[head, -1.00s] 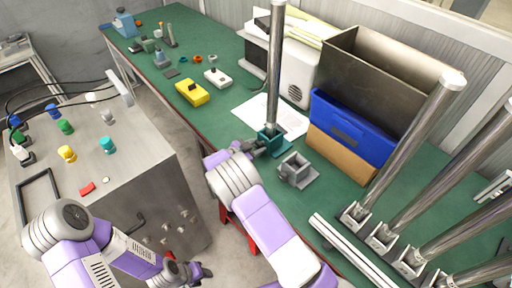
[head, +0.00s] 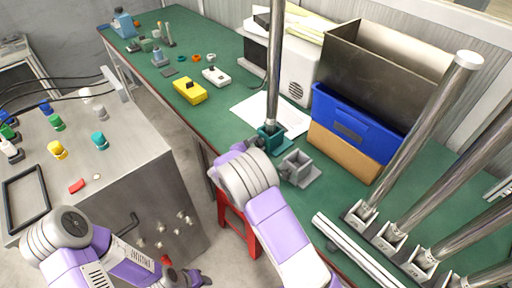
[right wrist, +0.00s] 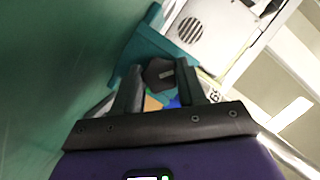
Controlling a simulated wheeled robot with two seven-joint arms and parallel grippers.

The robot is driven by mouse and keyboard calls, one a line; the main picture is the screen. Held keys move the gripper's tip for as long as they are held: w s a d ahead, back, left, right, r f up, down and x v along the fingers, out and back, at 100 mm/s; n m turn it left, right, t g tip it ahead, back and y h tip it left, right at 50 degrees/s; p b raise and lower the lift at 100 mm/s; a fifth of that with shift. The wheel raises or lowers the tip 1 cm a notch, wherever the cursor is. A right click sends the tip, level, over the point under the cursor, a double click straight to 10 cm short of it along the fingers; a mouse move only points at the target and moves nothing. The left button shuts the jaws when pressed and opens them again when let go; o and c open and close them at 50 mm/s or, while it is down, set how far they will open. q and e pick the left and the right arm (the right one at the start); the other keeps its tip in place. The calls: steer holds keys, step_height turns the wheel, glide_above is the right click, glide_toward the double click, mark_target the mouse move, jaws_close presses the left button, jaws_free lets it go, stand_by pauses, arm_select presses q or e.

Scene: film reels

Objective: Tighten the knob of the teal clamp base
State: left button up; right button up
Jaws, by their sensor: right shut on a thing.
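The teal clamp base (head: 271,136) stands on the green bench with an upright metal pole (head: 275,65) in it. It also shows in the right wrist view (right wrist: 146,44). Its dark knob (right wrist: 159,73) is between the fingertips of my right gripper (right wrist: 160,84), which is shut on it. In the head view my right gripper (head: 255,143) is at the front left of the base, partly hidden by my wrist. My left gripper (head: 197,279) is low in the head view, away from the bench, too small to tell its finger state.
A grey clamp base (head: 300,168) stands close to the right of the teal one. Behind are a white paper (head: 287,119), a blue bin (head: 350,124) and a metal box (head: 385,65). Several slanted poles (head: 425,135) fill the right. A control console (head: 120,180) stands at left.

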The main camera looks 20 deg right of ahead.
stand_by(0.4)
steer(key=o, duration=1.1)
steer(key=shift+c, duration=0.2)
steer(key=shift+a, duration=0.1)
steer(key=p+v, duration=0.2)
steer(key=v, duration=0.4)
steer(key=shift+s+r, duration=0.1)
steer(key=shift+s, duration=0.05)
steer(key=shift+s+a+r, duration=0.1)
steer(key=shift+s+a, duration=0.3)
steer(key=shift+a, duration=0.1)
